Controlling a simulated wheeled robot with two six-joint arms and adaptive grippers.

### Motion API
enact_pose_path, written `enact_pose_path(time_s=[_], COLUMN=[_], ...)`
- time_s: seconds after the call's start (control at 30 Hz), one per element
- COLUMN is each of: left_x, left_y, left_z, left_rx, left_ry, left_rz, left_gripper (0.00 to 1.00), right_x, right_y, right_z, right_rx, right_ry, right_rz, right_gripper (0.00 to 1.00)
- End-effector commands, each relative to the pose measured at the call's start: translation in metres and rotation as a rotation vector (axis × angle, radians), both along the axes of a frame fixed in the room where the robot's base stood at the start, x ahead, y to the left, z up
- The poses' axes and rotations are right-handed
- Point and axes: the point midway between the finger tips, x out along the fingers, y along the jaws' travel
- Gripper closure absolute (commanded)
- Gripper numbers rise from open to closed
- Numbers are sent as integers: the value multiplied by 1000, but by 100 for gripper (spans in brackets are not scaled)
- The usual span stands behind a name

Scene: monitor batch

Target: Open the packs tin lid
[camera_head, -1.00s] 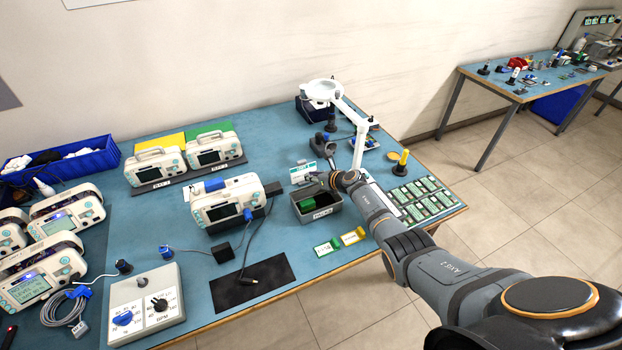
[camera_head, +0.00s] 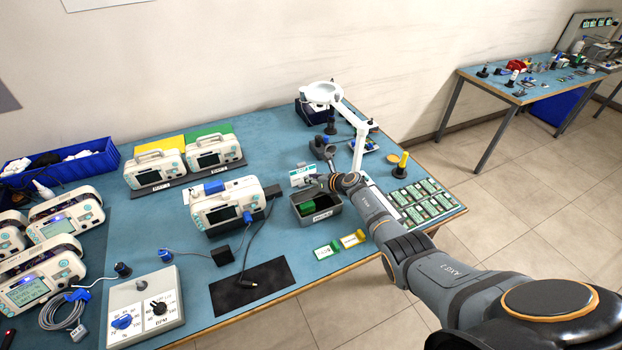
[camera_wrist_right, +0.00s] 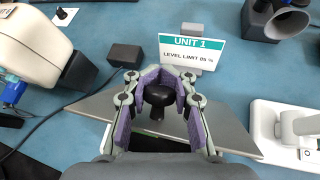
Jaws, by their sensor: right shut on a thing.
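The packs tin (camera_head: 322,217) is a grey box with a label on its front, near the right part of the bench. Its top is at least partly uncovered, and a green pack (camera_head: 307,208) shows inside. My right gripper (camera_head: 318,182) is over the tin's back edge. In the right wrist view, its purple-padded fingers (camera_wrist_right: 160,92) are shut on a black knob (camera_wrist_right: 157,96). The knob belongs to the grey lid (camera_wrist_right: 228,128), a flat plate that spreads out under the fingers. The lid's exact tilt is hard to tell. My left gripper is not in view.
A "UNIT 1" sign (camera_wrist_right: 191,50) stands just behind the lid. A white magnifier lamp stand (camera_head: 359,150) and several green boards (camera_head: 421,200) are to the right. A white monitor (camera_head: 228,206) is to the left. Green and yellow tags (camera_head: 327,251) lie in front.

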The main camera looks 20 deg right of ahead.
Motion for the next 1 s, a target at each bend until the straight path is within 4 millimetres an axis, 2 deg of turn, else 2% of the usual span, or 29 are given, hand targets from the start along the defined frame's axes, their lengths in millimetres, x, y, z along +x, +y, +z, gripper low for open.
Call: enact_pose_path(time_s=[0.03,0.2,0.23,0.43,0.77,1.0], left_x=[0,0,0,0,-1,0], left_y=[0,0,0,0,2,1], left_z=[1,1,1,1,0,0], left_rx=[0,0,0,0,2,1], left_ry=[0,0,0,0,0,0], left_rz=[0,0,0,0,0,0], left_gripper=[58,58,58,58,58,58], right_x=[6,6,6,4,1,-16], right_y=[-5,-5,-5,-4,-2,-8], right_z=[11,11,11,7,4,12], right_rx=[-8,-8,-8,-6,-3,-6], right_ry=[-20,-20,-20,-14,-8,-9], right_rz=[-9,-9,-9,-7,-3,-2], right_gripper=[100,100,78,51,50,50])
